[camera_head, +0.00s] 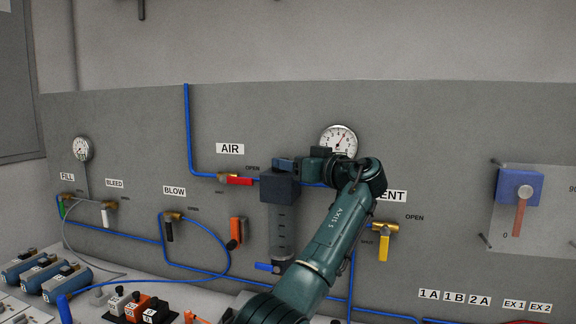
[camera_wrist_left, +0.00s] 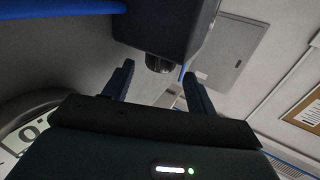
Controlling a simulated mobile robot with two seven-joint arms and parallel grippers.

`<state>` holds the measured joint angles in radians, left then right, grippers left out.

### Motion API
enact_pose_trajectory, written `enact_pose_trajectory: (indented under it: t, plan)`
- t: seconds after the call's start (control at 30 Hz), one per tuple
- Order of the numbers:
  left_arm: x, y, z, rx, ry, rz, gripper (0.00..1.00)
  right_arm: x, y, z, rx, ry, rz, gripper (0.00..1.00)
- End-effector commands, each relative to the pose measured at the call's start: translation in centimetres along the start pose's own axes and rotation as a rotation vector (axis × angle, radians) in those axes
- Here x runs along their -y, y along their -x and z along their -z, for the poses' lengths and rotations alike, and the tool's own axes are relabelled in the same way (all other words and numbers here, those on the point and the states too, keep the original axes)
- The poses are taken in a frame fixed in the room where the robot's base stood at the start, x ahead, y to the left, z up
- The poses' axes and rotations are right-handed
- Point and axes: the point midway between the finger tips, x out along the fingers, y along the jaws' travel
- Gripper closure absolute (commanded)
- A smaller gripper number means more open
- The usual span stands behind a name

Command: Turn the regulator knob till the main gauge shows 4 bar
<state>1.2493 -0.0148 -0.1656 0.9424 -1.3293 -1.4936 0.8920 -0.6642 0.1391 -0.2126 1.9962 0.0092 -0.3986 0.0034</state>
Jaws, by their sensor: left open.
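The main gauge (camera_head: 339,138) is a round white dial on the grey panel, partly covered at its lower edge by my left wrist. Its red needle points up and right; the exact reading is too small to tell. The regulator is a dark block (camera_head: 279,188) left of and below the gauge, with a clear bowl under it. In the left wrist view, a dark round knob (camera_wrist_left: 159,64) sticks out of the block (camera_wrist_left: 165,25). My left gripper (camera_head: 284,164) is at the block's top; its open fingers (camera_wrist_left: 159,72) stand on either side of the knob, apparently not touching it.
Part of a dial (camera_wrist_left: 30,130) shows close beside my gripper. A blue air hose (camera_head: 188,130) and a red-handled valve (camera_head: 238,181) lie left of the regulator. A yellow-handled valve (camera_head: 384,245) is right of my arm.

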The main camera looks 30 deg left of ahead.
Motion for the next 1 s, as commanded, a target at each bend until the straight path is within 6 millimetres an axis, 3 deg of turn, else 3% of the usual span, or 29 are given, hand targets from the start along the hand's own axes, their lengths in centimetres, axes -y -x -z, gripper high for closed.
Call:
enact_pose_trajectory:
  t: [0.3, 0.5, 0.9, 1.0]
  plan:
    - [-0.1, 7.3, -0.3, 0.000, 0.001, -0.003, 0.43, 0.6, -0.8, -0.2, -0.040, 0.018, 0.024, 0.60]
    - [-0.1, 10.2, -0.2, 0.000, 0.000, -0.002, 0.43, 1.2, -0.9, 0.0, -0.055, 0.023, 0.040, 0.60]
    - [0.0, 11.1, -0.1, 0.000, -0.001, 0.000, 0.43, 1.3, -0.9, 0.5, -0.067, 0.022, 0.042, 0.60]
    - [0.0, 11.1, -0.1, 0.000, -0.001, 0.000, 0.50, 1.2, -0.9, 0.4, -0.067, 0.023, 0.040, 0.60]
